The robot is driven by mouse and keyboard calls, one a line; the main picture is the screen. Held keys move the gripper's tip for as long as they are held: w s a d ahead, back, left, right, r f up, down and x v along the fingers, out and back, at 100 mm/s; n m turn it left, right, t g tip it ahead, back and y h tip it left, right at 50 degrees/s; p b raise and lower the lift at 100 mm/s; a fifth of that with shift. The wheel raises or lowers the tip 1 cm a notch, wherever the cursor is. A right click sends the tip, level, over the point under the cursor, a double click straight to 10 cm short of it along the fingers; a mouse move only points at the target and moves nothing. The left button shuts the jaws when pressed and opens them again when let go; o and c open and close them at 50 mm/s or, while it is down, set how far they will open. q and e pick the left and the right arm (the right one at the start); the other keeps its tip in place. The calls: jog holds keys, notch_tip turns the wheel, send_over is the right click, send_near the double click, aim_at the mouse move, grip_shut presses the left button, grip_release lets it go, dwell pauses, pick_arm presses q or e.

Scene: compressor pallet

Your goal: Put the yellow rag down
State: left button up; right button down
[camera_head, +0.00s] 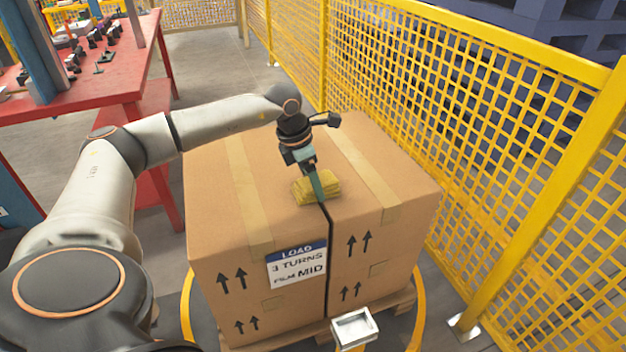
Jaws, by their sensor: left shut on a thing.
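The yellow rag (327,186) is a small folded cloth at the top of a large cardboard box (225,262), near the middle of its front top edge. My left gripper (317,187) reaches down over the box top and is shut on the rag. The gripper's fingers hide part of the rag. I cannot tell whether the rag touches the box top or hangs just above it. My right gripper is not in view.
A yellow mesh fence (470,130) runs close along the right. A red table (125,85) with small parts stands at the upper left. A small metal tray (354,328) is in front of the box.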

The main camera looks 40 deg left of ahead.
pick_arm(q)
jog(key=shift+f, duration=0.2)
jog(key=o, duration=1.5)
jog(key=shift+r, duration=0.1)
jog(key=p+v, duration=0.2)
jog(key=v, duration=1)
jog(key=shift+a+r, duration=0.25)
jog(key=shift+r, duration=0.1)
